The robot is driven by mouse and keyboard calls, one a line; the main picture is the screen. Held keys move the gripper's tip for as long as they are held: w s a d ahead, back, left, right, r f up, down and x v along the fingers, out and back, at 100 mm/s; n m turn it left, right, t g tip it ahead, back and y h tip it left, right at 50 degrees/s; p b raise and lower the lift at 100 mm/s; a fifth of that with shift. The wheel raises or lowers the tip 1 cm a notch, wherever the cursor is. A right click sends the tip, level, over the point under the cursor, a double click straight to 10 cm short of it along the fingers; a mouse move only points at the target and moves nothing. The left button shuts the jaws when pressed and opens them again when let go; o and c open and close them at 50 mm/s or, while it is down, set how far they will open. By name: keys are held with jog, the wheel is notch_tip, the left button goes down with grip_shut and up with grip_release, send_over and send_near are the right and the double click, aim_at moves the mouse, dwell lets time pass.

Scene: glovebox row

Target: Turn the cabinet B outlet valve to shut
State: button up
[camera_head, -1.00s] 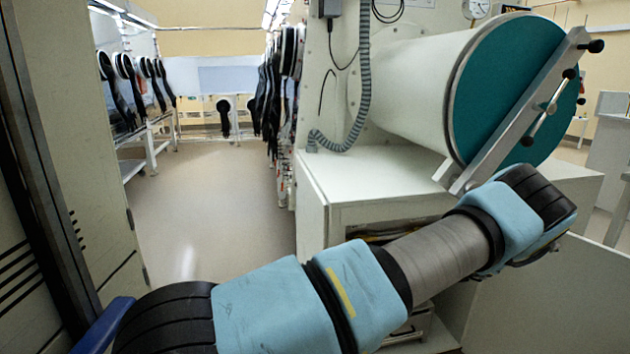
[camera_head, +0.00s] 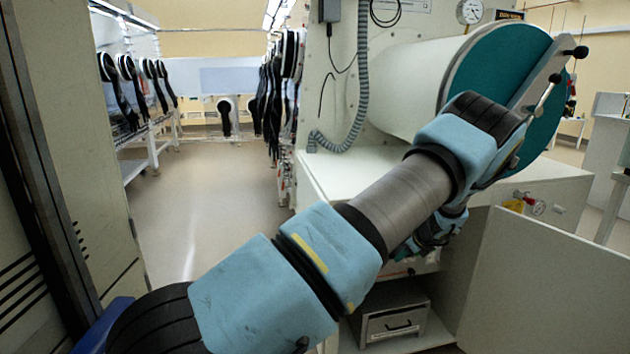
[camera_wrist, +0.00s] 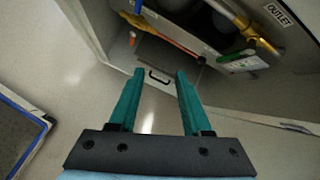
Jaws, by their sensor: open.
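My gripper (camera_wrist: 160,74) is open and empty in the wrist view, its two teal fingers pointing into the open low cabinet. An OUTLET label (camera_wrist: 279,12) is at the upper right there. Beside it runs a brass-coloured pipe with a fitting (camera_wrist: 262,42), apart from my fingers. A green-and-white piece (camera_wrist: 240,62) lies next to this fitting; I cannot tell whether it is a handle or a tag. A second brass fitting with an orange-red bar (camera_wrist: 172,42) is further left. In the head view my arm hides most of the cabinet inside; yellow and red fittings (camera_head: 522,204) show right of my wrist.
A grey drawer box with a black handle (camera_head: 392,325) stands low in the cabinet. An open cabinet door (camera_head: 550,285) is at the right. The large white cylinder with a teal door (camera_head: 535,130) is above. The aisle floor (camera_head: 205,200) at the left is clear.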

jog(key=s+a+r+n+g+p, duration=0.2)
jog(key=s+a+r+n, duration=0.2)
jog(key=a+r+n, duration=0.6)
jog(key=s+a+r+n+g+p, duration=0.15)
jog(key=s+a+r+n, duration=0.4)
jog(key=a, duration=0.75)
jog(key=s+a+r+n+g+h+p, duration=0.1)
jog(key=s+a+r+n, duration=0.3)
jog(key=s, duration=0.5)
jog(key=s+a+r+n+g+h+p, duration=0.1)
jog(key=s+a+r+n, duration=0.4)
jog(key=s, duration=0.5)
jog(key=a+n, duration=0.2)
jog(key=n, duration=0.1)
jog(key=shift+r, duration=0.25)
